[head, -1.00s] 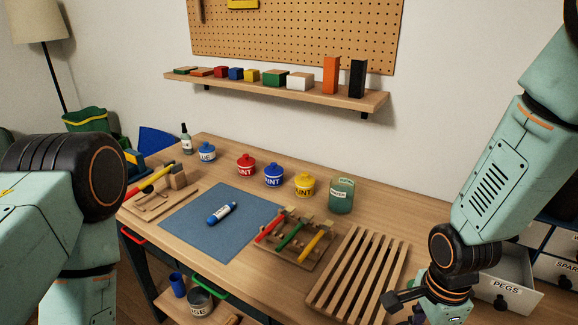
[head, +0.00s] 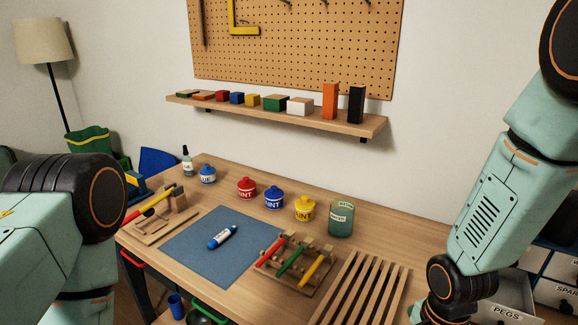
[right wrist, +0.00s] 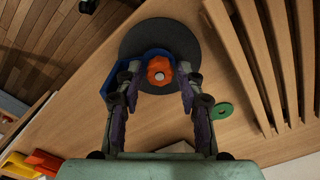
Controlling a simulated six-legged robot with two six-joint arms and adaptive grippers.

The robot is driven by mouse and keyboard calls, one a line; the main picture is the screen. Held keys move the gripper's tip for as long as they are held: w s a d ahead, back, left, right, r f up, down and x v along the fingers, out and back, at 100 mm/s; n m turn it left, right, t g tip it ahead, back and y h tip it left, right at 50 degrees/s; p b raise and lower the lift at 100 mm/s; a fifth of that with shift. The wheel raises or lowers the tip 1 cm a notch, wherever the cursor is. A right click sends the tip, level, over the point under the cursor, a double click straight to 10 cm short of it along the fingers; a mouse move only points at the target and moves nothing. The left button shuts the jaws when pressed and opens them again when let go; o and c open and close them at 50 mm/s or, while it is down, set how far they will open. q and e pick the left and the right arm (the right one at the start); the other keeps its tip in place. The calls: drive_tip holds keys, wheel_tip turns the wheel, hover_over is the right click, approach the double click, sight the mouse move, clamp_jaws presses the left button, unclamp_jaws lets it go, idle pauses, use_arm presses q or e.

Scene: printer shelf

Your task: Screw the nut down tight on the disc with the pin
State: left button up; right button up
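In the right wrist view a dark round disc (right wrist: 182,38) lies on the wooden table top. An orange nut (right wrist: 153,65) sits over it, with a pale pin end (right wrist: 159,76) showing at its centre. A blue angular piece (right wrist: 112,86) lies between the nut and the disc and reaches out to the left. My right gripper (right wrist: 159,80) is open, its fingers on either side of the nut with gaps visible. In the head view the right gripper is below the picture edge. My left arm shows, but its gripper does not.
A slatted wooden rack (right wrist: 247,60) is close to the right of the disc. A small green ring (right wrist: 222,111) lies by the right finger. In the head view, paint pots, a green jar (head: 341,218), a blue mat (head: 196,256) and a pencil holder (head: 322,283) occupy the table.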

drive_tip(key=n+p, duration=0.1)
drive_tip(key=n, duration=0.1)
drive_tip(key=n+p, duration=0.1)
drive_tip(key=shift+r+n, duration=0.2)
drive_tip(key=shift+n, duration=0.2)
drive_tip(key=n+p, duration=0.2)
drive_tip(key=n, duration=0.1)
drive_tip(key=shift+n, duration=0.3)
drive_tip(key=n+p, duration=0.2)
drive_tip(key=n, duration=0.4)
drive_tip(key=shift+f+n+p, duration=0.15)
drive_tip(key=shift+n+p, duration=0.15)
